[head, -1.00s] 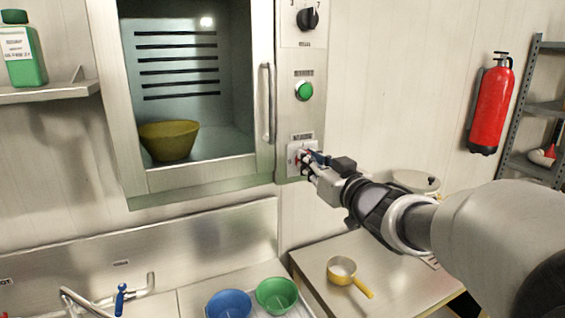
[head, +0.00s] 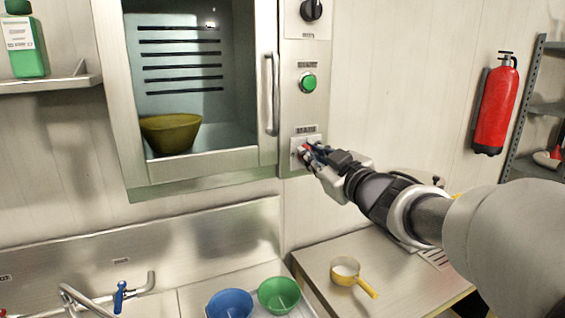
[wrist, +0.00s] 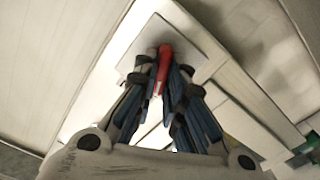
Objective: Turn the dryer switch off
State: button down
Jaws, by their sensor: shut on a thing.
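The dryer (head: 200,185) is a steel cabinet with a window and a control strip on its right side. Its switch is a pale plate (head: 294,159) low on that strip, with a red lever (wrist: 164,62) that shows in the wrist view. My gripper (head: 309,150) is at the plate, and its fingertips are shut around the red lever in the wrist view. In the head view the fingers hide most of the lever, so its on or off position cannot be told.
A green button (head: 309,83) and black knob (head: 312,9) sit above the switch. The door handle (head: 269,95) stands out close to its left. Below are a yellow pan (head: 344,271) on a table and blue (head: 230,303) and green (head: 278,294) bowls. An olive bowl (head: 170,133) is inside the dryer.

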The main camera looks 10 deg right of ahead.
jog(key=n+b, duration=0.3)
jog(key=n, duration=0.3)
jog(key=n+b, duration=0.4)
jog(key=n, duration=0.2)
jog(key=shift+a+f+n, duration=0.15)
jog(key=shift+f+n, duration=0.05)
jog(key=shift+n, duration=0.2)
dwell(0.3)
jog(key=c, duration=1.7)
grip_release()
jog(key=shift+o, duration=0.2)
